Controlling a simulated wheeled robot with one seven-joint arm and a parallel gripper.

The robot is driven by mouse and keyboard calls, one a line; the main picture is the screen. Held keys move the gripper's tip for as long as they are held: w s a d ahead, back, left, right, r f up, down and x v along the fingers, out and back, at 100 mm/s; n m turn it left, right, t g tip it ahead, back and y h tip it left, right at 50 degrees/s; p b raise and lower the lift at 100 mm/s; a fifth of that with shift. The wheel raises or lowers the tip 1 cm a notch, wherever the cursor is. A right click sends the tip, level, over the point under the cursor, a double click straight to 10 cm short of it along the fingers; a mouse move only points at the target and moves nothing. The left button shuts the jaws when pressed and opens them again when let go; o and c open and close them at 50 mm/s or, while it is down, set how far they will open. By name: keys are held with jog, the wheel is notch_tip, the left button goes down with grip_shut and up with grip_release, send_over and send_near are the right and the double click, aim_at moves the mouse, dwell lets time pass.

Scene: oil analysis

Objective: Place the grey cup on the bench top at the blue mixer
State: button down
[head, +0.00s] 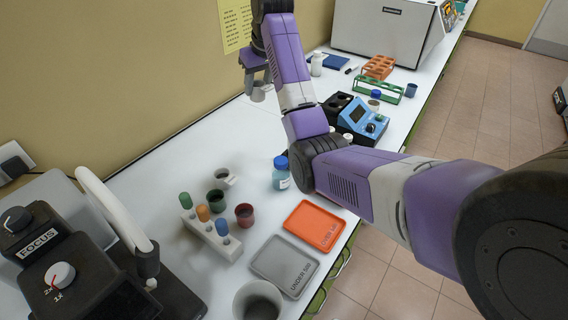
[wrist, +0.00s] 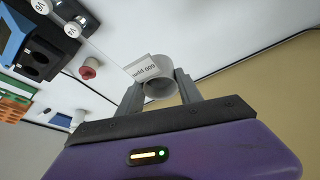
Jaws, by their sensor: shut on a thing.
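The grey cup (wrist: 157,68) is between the two fingers of my gripper (wrist: 160,92) in the wrist view, with a white printed label on its side. In the head view my gripper (head: 257,86) is shut on the grey cup (head: 262,94), near the wall at the back left of the bench. I cannot tell whether the cup touches the bench top (head: 175,158). The blue mixer (head: 363,119) stands on the bench to the right of my gripper, beyond my forearm. A blue part of it shows at the left edge of the wrist view (wrist: 14,38).
Black holder (head: 337,104), green rack (head: 378,94) and orange rack (head: 379,66) stand near the mixer. Blue-capped bottle (head: 281,174), tube rack (head: 212,234), several cups, orange tray (head: 315,225) and grey tray (head: 285,265) fill the near bench. A white machine (head: 385,30) stands behind.

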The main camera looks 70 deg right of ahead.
notch_tip(320, 180, down, 20)
jog(key=shift+w+r+p, duration=0.1)
jog(key=shift+w+p, duration=0.05)
jog(key=shift+p, duration=1.1)
jog(key=c, duration=0.8)
grip_release()
jog(key=v, duration=1.2)
jog(key=shift+b, duration=0.4)
jog(key=shift+w+d, duration=0.1)
jog(key=shift+w, duration=0.05)
